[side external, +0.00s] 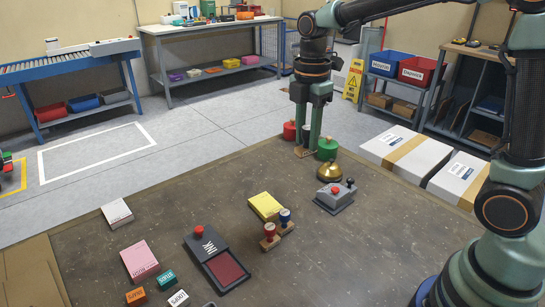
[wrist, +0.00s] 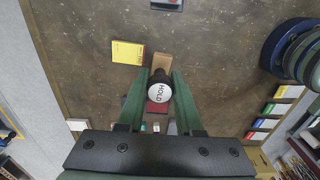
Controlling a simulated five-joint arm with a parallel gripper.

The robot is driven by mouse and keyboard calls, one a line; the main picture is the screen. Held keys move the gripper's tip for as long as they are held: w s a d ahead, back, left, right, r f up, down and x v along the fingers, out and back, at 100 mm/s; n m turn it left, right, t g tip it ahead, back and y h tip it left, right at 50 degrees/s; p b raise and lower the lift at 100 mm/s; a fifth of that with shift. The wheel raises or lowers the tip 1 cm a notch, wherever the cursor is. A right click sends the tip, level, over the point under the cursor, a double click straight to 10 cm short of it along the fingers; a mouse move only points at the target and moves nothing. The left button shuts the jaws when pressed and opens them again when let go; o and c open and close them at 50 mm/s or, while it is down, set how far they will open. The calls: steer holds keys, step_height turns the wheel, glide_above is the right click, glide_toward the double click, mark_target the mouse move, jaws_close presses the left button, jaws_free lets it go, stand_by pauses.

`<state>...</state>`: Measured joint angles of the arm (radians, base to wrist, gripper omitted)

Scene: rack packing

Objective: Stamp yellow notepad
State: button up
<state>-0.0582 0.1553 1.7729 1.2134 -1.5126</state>
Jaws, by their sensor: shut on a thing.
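The yellow notepad (side external: 263,205) lies flat near the middle of the table in the side view. In the wrist view, the yellow notepad (wrist: 127,52) is just left of the held stamp. My gripper (side external: 303,145) is shut on a stamp (wrist: 160,90) with a dark handle and a white top reading HOLD. The stamp's wooden base (side external: 302,152) shows at the fingertips, raised above the table and apart from the notepad. An open black ink pad with a red surface (side external: 226,268) lies nearer the side camera.
A red-handled stamp (side external: 270,238) and a blue-handled stamp (side external: 287,221) stand close beside the notepad. A grey box with buttons (side external: 334,198) and a brass bell (side external: 328,172) are to the right. A pink pad (side external: 139,260) and a white pad (side external: 117,214) lie left.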

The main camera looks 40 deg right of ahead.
steer(key=o, duration=0.3)
jaws_close()
steer(key=a+f+n, duration=0.5)
steer(key=a+f, duration=0.1)
steer(key=a, duration=0.6)
steer(key=a+f+n, duration=0.4)
steer(key=a+f, duration=0.2)
steer(key=a, duration=0.5)
steer(key=shift+s+a+f, duration=0.1)
steer(key=shift+s+f, duration=0.15)
steer(key=shift+f, duration=1.2)
steer(key=shift+s+f, duration=0.2)
steer(key=shift+f, duration=1.2)
